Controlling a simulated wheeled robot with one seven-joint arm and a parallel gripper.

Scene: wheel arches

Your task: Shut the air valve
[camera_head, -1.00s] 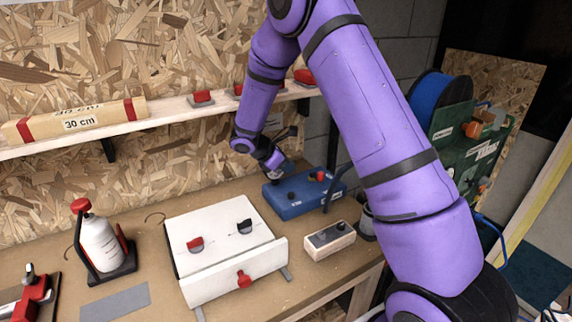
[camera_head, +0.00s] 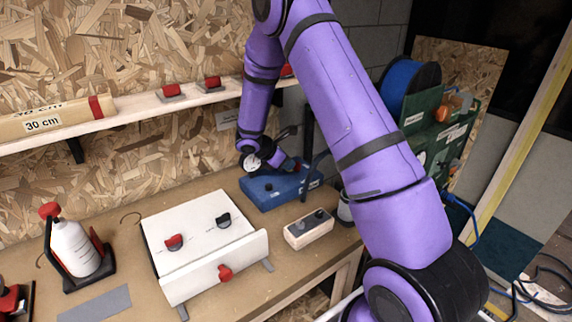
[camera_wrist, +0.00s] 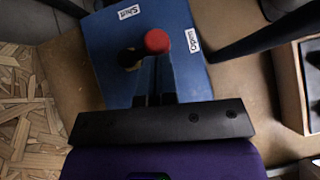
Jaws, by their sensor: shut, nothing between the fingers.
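The air valve is a blue box (camera_head: 262,196) on the bench in the head view. The wrist view shows its blue top (camera_wrist: 107,50) with a "Shut" label (camera_wrist: 129,12) at the upper left and an "Open" label (camera_wrist: 193,40) at the right. A red ball knob (camera_wrist: 157,41) stands between the labels, with a black knob (camera_wrist: 130,58) beside it. My gripper (camera_wrist: 154,98) is shut and empty, close to the red knob; I cannot tell whether it touches. In the head view my gripper (camera_head: 284,166) is over the box and partly hides its top.
A wooden block with black knobs (camera_head: 309,229) is in front of the valve. A white panel box (camera_head: 205,250) with red and black knobs is to the left. A dark post (camera_head: 307,135) rises close to the valve. A shelf (camera_head: 140,112) runs along the wall behind.

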